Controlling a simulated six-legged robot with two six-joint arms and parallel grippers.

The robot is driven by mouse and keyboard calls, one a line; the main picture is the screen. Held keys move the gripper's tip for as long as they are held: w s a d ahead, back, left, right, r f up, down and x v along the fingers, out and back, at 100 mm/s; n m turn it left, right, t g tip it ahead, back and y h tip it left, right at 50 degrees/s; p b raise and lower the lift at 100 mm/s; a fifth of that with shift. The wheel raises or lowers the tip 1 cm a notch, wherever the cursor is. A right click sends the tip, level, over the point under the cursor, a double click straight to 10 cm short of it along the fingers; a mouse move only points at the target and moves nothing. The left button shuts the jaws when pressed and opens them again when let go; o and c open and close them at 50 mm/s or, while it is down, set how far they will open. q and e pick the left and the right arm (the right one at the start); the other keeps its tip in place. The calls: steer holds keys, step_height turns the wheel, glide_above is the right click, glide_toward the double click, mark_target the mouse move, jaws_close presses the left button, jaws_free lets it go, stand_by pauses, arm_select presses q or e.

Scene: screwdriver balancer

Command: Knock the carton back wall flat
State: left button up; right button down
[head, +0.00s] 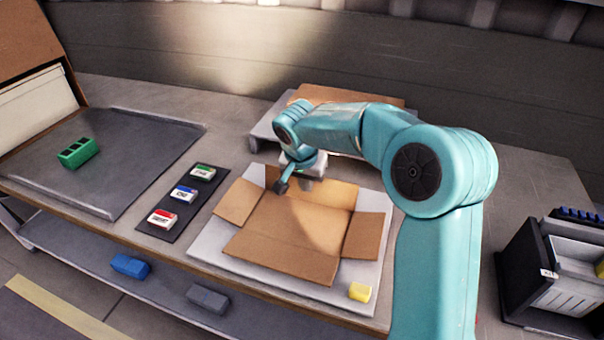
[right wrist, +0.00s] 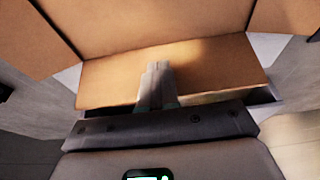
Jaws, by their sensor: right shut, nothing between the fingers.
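The open brown carton (head: 300,222) lies on a pale board in the middle of the bench, with its side and front panels spread outward. Its back wall (head: 338,194) is at the far side, partly hidden by my right gripper; how far it leans is hard to tell. My right gripper (head: 298,180) is over this back edge, shut and empty. In the right wrist view, the shut fingers (right wrist: 158,70) overlap a brown carton panel (right wrist: 205,68); whether they touch it is unclear. My left gripper is out of view.
A yellow block (head: 360,292) sits at the board's front right corner. A dark strip with red, blue and green labelled blocks (head: 183,194) lies left. A grey tray (head: 140,140) holds a green block (head: 78,152). Another brown sheet (head: 345,95) lies behind. A black bin (head: 550,265) stands right.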

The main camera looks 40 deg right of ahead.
steer(key=shift+w+d+f+p, duration=0.2)
steer(key=shift+w+d, duration=0.1)
steer(key=shift+d, duration=0.25)
steer(key=shift+w+d+f+p, duration=0.15)
steer(key=shift+w+d, duration=0.1)
steer(key=shift+d, duration=0.25)
steer(key=shift+r, duration=0.1)
steer(key=shift+s+a, duration=0.1)
steer(key=shift+s+a+b, duration=0.15)
steer(key=shift+a+b, duration=0.2)
steer(key=shift+b, duration=0.2)
steer(key=shift+a, duration=0.15)
step_height(320, 180, up, 7)
steer(key=p, duration=0.5)
steer(key=shift+s, duration=0.1)
